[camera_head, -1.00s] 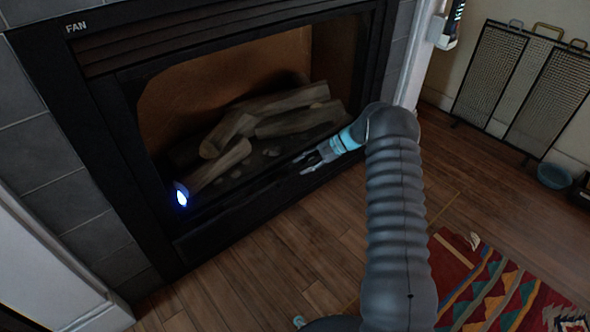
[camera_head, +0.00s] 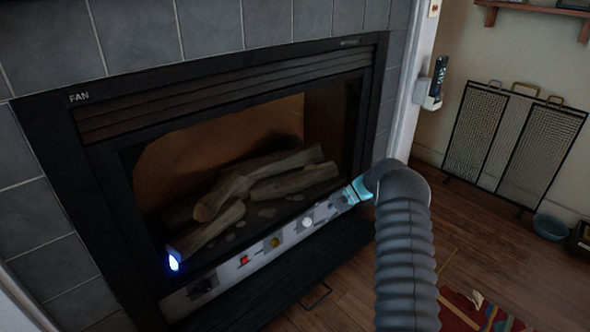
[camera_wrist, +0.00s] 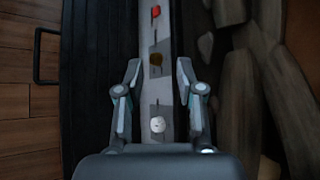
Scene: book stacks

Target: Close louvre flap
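The louvre flap (camera_head: 285,285) is a long black panel along the bottom of the fireplace. It is folded down and outward, with a wire handle (camera_head: 316,296) on its outer edge. Behind it a pale control strip (camera_head: 236,270) with coloured knobs is exposed. In the wrist view the flap (camera_wrist: 90,95) lies left of this strip, and its handle (camera_wrist: 45,55) shows at the left. My gripper (camera_wrist: 158,68) is open and empty, its fingers spread over the strip. In the head view my gripper is at the strip's right end, mostly hidden by my arm.
The firebox with logs (camera_head: 255,185) is above the strip. A blue light (camera_head: 174,262) glows at its left. A mesh screen (camera_head: 510,145) and a blue bowl (camera_head: 551,227) stand at the right. Wooden floor (camera_head: 470,245) is open before the fireplace.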

